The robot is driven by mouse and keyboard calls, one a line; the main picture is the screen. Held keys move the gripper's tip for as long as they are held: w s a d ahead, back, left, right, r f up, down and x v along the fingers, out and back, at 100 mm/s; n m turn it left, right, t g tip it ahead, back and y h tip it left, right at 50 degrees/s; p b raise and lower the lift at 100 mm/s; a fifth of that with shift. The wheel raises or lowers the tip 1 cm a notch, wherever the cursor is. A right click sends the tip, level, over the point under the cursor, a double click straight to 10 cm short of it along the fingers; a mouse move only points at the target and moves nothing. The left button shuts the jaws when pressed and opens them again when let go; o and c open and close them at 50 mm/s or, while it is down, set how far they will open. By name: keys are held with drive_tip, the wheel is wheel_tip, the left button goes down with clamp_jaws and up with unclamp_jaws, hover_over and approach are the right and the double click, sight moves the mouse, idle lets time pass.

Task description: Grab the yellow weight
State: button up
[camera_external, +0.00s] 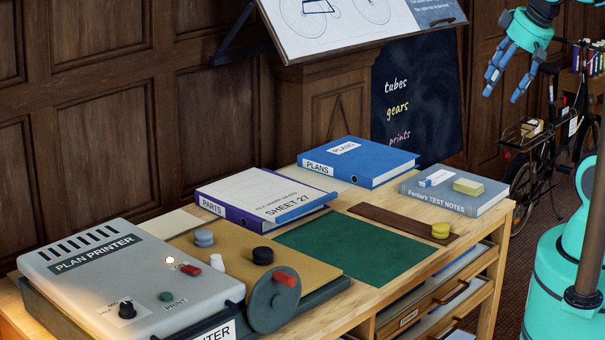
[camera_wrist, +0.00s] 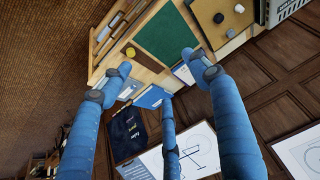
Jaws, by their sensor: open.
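The yellow weight (camera_external: 441,230) is a small round disc on the right end of a dark brown strip (camera_external: 400,222) on the wooden table. It also shows small in the wrist view (camera_wrist: 130,52), beyond the fingertips. My gripper (camera_external: 506,84) has blue fingers, spread open and empty. In the external view it hangs in the air at the upper right, well above the tabletop and apart from the weight. In the wrist view my gripper (camera_wrist: 158,78) shows three spread fingers with nothing between them.
A grey book (camera_external: 455,191) with small pads on it lies behind the weight. A blue PLANS binder (camera_external: 358,163) and a PARTS binder (camera_external: 262,196) lie further left. A green mat (camera_external: 355,248) is clear. Black, white and grey-blue weights stand on a tan board near the plan printer (camera_external: 120,265).

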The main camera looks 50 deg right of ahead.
drive_tip(key=w+d+f+g+p, duration=0.1)
drive_tip(key=w+d+f, duration=0.4)
drive_tip(key=w, duration=0.4)
drive_tip(key=w+d+f+g+p, duration=0.15)
drive_tip(key=w+d+f, duration=0.35)
drive_tip(key=w, duration=0.5)
drive_tip(key=w+d+f+g, duration=0.1)
drive_tip(key=w+d+f, duration=0.1)
drive_tip(key=f, duration=0.7)
drive_tip(key=w+d+f+g, duration=0.1)
drive_tip(key=w+d+f, duration=0.1)
drive_tip(key=d+f, duration=0.3)
drive_tip(key=w+d+f+g+p, duration=0.1)
drive_tip(key=w+d+f, duration=0.2)
drive_tip(key=f, duration=1)
drive_tip(key=shift+d, duration=0.75)
drive_tip(key=shift+s, duration=0.1)
